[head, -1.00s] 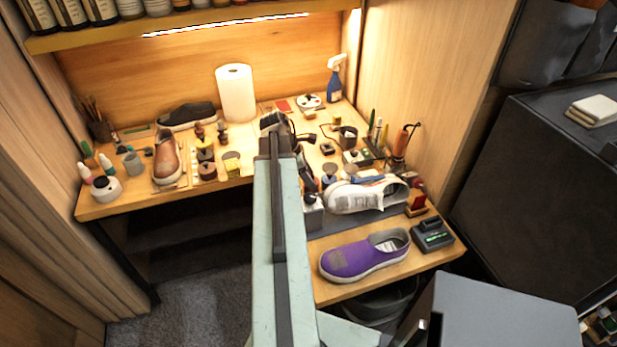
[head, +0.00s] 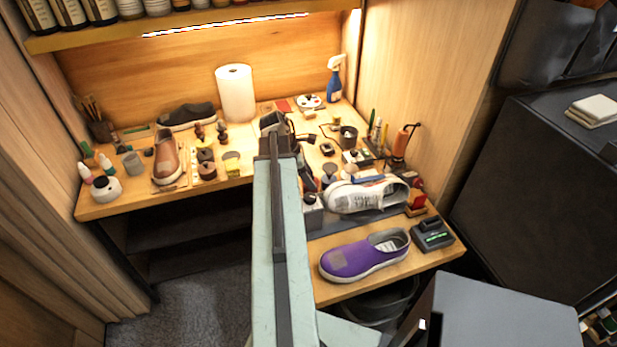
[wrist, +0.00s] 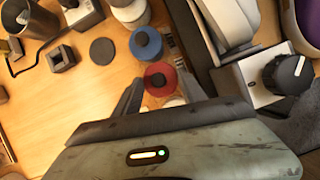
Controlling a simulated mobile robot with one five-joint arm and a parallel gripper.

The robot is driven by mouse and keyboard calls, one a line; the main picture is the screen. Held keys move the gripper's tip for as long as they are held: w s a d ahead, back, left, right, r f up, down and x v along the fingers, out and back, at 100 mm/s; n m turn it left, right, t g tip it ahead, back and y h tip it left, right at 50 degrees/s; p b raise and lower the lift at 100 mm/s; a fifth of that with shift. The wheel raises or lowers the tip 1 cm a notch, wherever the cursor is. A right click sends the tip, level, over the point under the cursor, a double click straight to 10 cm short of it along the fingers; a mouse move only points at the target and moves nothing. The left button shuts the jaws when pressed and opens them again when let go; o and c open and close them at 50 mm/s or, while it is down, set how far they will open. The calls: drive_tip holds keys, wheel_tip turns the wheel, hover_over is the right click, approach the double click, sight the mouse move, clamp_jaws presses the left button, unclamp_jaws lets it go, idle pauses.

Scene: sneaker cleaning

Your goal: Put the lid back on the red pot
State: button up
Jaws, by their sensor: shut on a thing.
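In the wrist view a red round piece with a dark knob-like middle (wrist: 160,78), which looks like the lid, lies between the fingertips of my gripper (wrist: 160,84). My gripper is shut on its sides. I cannot tell whether it touches anything below, and the pot's body is hidden. A blue round pot (wrist: 146,42) stands just beyond it, and a flat dark disc (wrist: 103,51) lies on the wood to the left. In the head view my arm hides the fingertips and the held piece.
A grey box with a black dial (wrist: 288,74) is at the right in the wrist view, and a dark cup (wrist: 32,20) at the upper left. In the head view a white sneaker (head: 366,194) and a purple shoe (head: 364,255) lie right of my arm. The bench is crowded.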

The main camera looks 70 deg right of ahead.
drive_tip(key=shift+f, duration=0.1)
idle(0.7)
drive_tip(key=o, duration=1.4)
drive_tip(key=o, duration=0.5)
wheel_tip(320, 180, up, 7)
drive_tip(key=p, duration=0.7)
clamp_jaws()
